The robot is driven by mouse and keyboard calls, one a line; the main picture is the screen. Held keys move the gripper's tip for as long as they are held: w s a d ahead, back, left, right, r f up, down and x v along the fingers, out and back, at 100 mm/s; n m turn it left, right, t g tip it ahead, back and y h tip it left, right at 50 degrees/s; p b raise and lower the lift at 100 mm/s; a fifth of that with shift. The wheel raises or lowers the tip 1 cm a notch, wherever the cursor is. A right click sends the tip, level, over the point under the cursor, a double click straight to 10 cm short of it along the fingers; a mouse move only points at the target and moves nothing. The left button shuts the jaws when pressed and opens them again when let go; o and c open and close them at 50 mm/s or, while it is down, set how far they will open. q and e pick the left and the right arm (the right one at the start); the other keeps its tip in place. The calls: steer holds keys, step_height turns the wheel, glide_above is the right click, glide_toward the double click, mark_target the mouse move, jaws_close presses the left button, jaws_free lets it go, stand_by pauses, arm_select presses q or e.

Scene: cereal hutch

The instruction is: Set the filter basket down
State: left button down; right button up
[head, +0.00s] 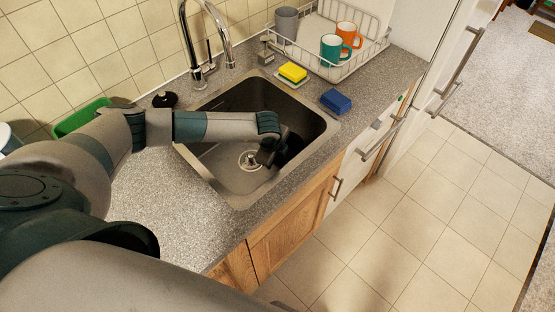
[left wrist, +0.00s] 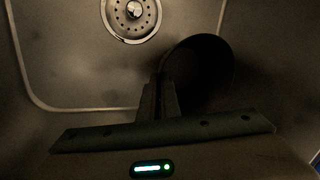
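My left gripper (head: 268,157) reaches down into the grey sink (head: 225,172). In the left wrist view, its two fingers (left wrist: 162,97) are close together at the near-left edge of a dark round hollow thing, which looks like the filter basket (left wrist: 205,68). The fingers appear closed on its wall. In the head view, the basket shows only as a dark shape (head: 292,146) beside the gripper, hard to tell from shadow. Whether it touches the sink floor I cannot tell. My right gripper is not in view.
The sink drain (head: 250,160) lies left of the gripper. A dish rack (head: 372,55) holds several mugs. A faucet (head: 200,75) stands at the back. The counter left of the sink has free room.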

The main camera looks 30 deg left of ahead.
arm_select(q)
steer(key=shift+f, duration=0.65)
steer(key=shift+f, duration=0.15)
steer(key=c, duration=2.1)
jaws_free()
steer(key=shift+o, duration=0.5)
steer(key=shift+r, duration=0.2)
